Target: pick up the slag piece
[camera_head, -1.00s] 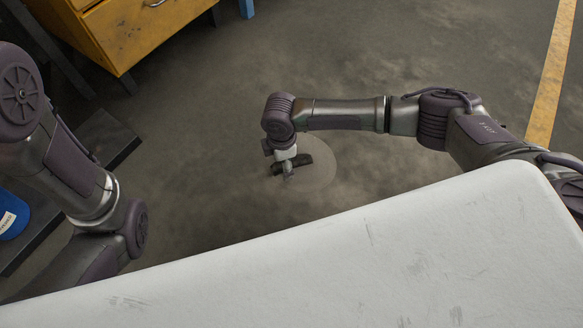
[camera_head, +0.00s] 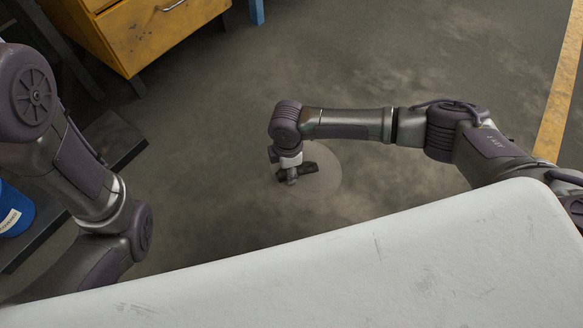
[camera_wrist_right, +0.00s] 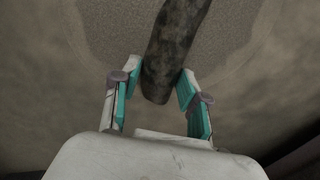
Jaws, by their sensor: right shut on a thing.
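The slag piece is a dark, rough, elongated lump. In the right wrist view the slag piece (camera_wrist_right: 172,45) runs from the top edge down between the fingers of my right gripper (camera_wrist_right: 158,76). The right gripper is shut on its near end, with a teal-padded finger on each side. In the head view the right gripper (camera_head: 290,178) points down at the floor, and the dark slag piece (camera_head: 308,168) sticks out to its right. Part of the piece is hidden by the gripper. My left arm comes in from the left, but its gripper is not visible.
A round, paler patch (camera_head: 328,180) of floor lies under the slag piece. A yellow drawer cabinet (camera_head: 140,38) stands at the top left, and a blue object (camera_head: 14,212) is at the left edge. A yellow floor line (camera_head: 560,95) runs at right. The floor between is clear.

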